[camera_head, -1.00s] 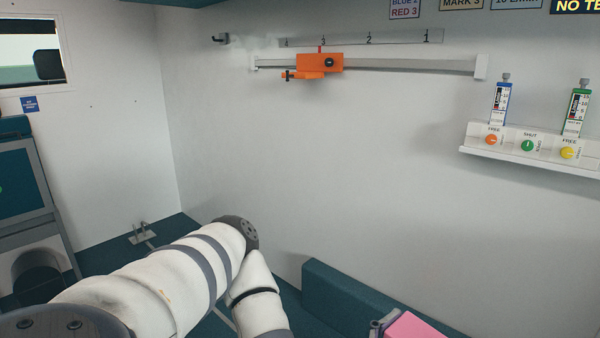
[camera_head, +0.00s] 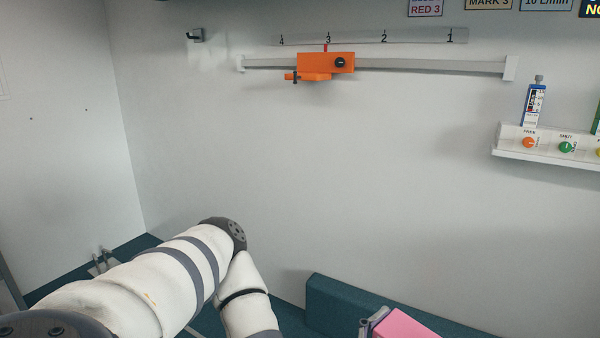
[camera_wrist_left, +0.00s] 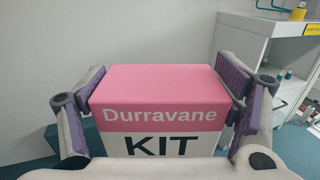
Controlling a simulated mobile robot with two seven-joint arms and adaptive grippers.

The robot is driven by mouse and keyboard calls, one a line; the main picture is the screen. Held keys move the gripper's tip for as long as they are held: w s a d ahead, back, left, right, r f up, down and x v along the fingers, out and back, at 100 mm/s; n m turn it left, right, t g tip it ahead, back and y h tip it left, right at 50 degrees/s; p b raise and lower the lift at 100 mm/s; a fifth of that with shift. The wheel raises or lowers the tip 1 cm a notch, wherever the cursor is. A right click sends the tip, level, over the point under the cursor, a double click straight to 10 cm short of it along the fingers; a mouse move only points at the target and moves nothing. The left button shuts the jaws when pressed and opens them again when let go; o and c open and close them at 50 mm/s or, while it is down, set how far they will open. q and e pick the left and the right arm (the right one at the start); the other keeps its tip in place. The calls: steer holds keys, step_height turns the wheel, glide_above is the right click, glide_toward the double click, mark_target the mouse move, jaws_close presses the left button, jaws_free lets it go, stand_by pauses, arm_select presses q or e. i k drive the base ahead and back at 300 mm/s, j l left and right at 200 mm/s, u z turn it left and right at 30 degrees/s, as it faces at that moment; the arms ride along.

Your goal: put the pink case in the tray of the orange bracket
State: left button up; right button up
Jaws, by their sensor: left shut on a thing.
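The pink case (camera_wrist_left: 155,88) is a box with a pink top and a white front reading "Durravane KIT". My left gripper (camera_wrist_left: 163,100) is shut on it, with a purple-padded finger against each side. In the head view the case's pink top (camera_head: 400,326) shows at the bottom edge, with part of the gripper (camera_head: 372,320) at its left; the rest is cut off. The orange bracket (camera_head: 326,63) sits on a rail on the wall, its red pointer near mark 3. A small orange part juts out at its lower left. The case is well below the bracket.
The wall rail (camera_head: 430,67) runs under a numbered strip (camera_head: 365,37). A dark hook (camera_head: 196,35) is at its upper left. A white shelf (camera_head: 545,150) with knobs and a blue-labelled gauge (camera_head: 534,105) juts out at right. A teal bench (camera_head: 335,305) lies below. The wall between is clear.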

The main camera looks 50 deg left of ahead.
mark_target(306, 79)
steer(key=k+j+z, duration=0.1)
steer(key=j, duration=0.35)
steer(key=k+j, duration=0.1)
steer(key=j, duration=0.3)
steer(key=k+j+z, duration=0.15)
steer(key=j, duration=0.3)
steer(key=i, duration=0.05)
